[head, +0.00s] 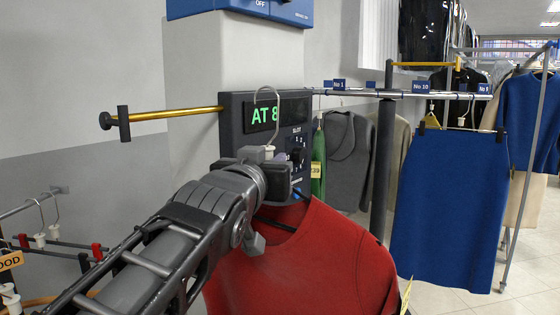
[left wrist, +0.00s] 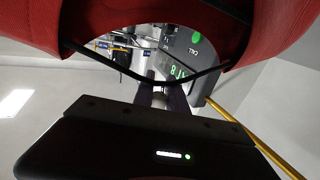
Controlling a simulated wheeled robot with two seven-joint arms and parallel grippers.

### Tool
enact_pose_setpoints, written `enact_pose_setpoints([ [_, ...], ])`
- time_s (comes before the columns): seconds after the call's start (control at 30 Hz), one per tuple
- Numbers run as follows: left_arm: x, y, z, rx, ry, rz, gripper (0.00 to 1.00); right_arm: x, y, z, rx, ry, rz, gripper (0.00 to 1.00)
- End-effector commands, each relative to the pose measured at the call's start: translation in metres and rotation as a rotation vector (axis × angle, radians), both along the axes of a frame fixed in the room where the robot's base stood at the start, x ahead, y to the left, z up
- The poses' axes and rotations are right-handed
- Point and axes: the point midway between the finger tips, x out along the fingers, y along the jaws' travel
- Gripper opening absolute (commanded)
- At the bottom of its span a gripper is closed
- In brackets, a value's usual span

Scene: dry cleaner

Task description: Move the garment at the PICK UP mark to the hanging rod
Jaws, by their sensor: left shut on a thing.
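The red garment (head: 300,262) hangs on a dark hanger with a pale metal hook (head: 267,100). My left gripper (head: 266,160) is shut on the neck of this hanger, just below the hook. The hook stands in front of the control box and appears free of any rod. In the left wrist view the red garment (left wrist: 278,30) and dark hanger arms lie around the gripper fingers (left wrist: 165,98). A brass rod (head: 170,113) with a dark end stop sticks out left of the box; I cannot tell whether it is the hanging rod. The PICK UP mark is not visible.
The control box (head: 237,120) shows green "AT 8" on its display. A rail with numbered blue tags (head: 419,87) runs right, carrying a blue skirt (head: 447,205) and grey garment (head: 347,160). A rack with empty hangers (head: 40,238) stands lower left. Another brass bar (head: 420,64) is behind.

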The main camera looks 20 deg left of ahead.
Motion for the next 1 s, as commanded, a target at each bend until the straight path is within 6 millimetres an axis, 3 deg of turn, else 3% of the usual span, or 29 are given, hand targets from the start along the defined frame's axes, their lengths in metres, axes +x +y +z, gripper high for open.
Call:
enact_pose_setpoints([
  [1.0, 0.02, 0.068, 0.003, -0.002, -0.003, -0.001, 0.0, 0.0, 0.0, 0.025, 0.0, 0.002, 0.001, 0.0],
])
